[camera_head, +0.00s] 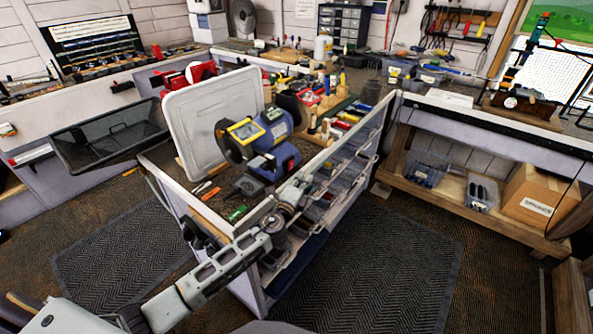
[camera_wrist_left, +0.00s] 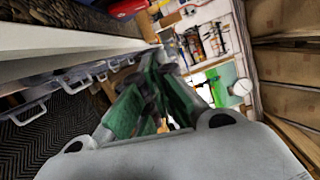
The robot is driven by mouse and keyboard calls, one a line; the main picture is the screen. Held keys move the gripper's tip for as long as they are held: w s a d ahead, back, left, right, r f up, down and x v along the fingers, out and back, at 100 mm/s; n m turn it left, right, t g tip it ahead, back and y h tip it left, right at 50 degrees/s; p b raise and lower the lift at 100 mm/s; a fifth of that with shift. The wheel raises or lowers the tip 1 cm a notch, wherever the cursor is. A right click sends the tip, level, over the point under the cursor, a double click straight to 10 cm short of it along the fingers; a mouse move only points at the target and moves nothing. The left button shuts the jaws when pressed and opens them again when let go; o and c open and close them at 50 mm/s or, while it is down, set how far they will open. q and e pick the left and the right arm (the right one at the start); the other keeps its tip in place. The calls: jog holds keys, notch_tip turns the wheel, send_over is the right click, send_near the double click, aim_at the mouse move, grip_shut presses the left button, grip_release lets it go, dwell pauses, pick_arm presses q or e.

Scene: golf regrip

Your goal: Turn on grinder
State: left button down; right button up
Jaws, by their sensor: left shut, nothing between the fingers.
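The blue bench grinder (camera_head: 268,143) stands on the workbench, with a round wheel housing on the left and a yellow-framed shield at the front. The grinder is not clearly seen there. My right gripper is not in view.
A pale upright panel (camera_head: 215,112) stands behind the grinder. Loose tools and a green item (camera_head: 237,213) lie on the bench's near corner. Drawers of clear bins (camera_head: 335,185) line the bench's right side. The matted floor (camera_head: 380,270) to the right is clear.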

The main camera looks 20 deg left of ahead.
aim_at(291, 165)
pick_arm(q)
jog(key=shift+w+a+r+p, duration=0.15)
jog(key=shift+w+a+p, duration=0.1)
jog(key=shift+w+a, duration=0.65)
jog(key=shift+w+a+r+p, duration=0.15)
jog(key=shift+w+a+p, duration=0.05)
jog(key=shift+w+a, duration=0.6)
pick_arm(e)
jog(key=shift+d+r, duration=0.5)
pick_arm(q)
jog(key=shift+a, duration=0.15)
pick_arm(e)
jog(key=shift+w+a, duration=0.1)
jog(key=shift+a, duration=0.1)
pick_arm(q)
jog(key=shift+a+r+n+p, duration=0.15)
jog(key=shift+a+n+p, duration=0.2)
jog(key=shift+n, duration=0.15)
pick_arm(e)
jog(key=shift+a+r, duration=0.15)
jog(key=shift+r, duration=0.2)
pick_arm(q)
jog(key=shift+d, duration=0.1)
